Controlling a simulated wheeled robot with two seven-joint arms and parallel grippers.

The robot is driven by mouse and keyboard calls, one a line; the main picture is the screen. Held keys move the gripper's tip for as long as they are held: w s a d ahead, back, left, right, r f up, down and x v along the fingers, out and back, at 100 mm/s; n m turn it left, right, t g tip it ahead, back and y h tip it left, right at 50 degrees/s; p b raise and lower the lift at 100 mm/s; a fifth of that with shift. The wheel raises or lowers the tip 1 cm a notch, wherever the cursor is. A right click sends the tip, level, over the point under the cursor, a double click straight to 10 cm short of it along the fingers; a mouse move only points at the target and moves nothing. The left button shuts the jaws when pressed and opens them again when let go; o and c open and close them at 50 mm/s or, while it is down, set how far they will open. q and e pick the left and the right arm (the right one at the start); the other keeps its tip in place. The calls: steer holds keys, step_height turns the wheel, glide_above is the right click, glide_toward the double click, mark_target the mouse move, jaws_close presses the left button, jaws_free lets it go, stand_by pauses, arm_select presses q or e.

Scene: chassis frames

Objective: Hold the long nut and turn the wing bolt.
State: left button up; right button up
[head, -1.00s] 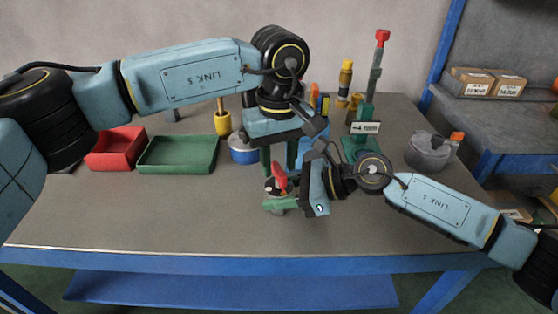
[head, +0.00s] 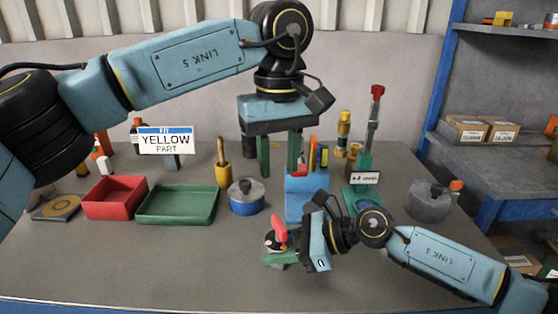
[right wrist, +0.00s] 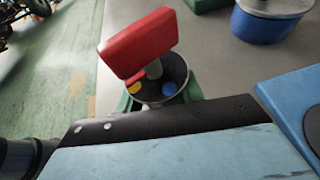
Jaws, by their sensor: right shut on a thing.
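The wing bolt (head: 279,232) has a red wing and stands upright in the long nut (head: 270,242), a short dark cylinder. My right gripper (head: 277,259), with green fingers, is shut on the nut and holds it over the front middle of the table. In the right wrist view the red wing (right wrist: 138,42) sits on a grey stem inside the dark nut (right wrist: 180,72), with a yellow and a blue mark beside the stem. My left gripper (head: 279,165) is open and empty, its green fingers pointing down, well above the bolt and apart from it.
A blue holder (head: 305,198) stands just behind the right gripper. A blue pot (head: 247,205), green tray (head: 177,204) and red tray (head: 115,197) lie to the left. The front left table is clear.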

steer(key=o, duration=1.2)
steer(key=shift+o, duration=0.2)
steer(key=shift+d, duration=0.1)
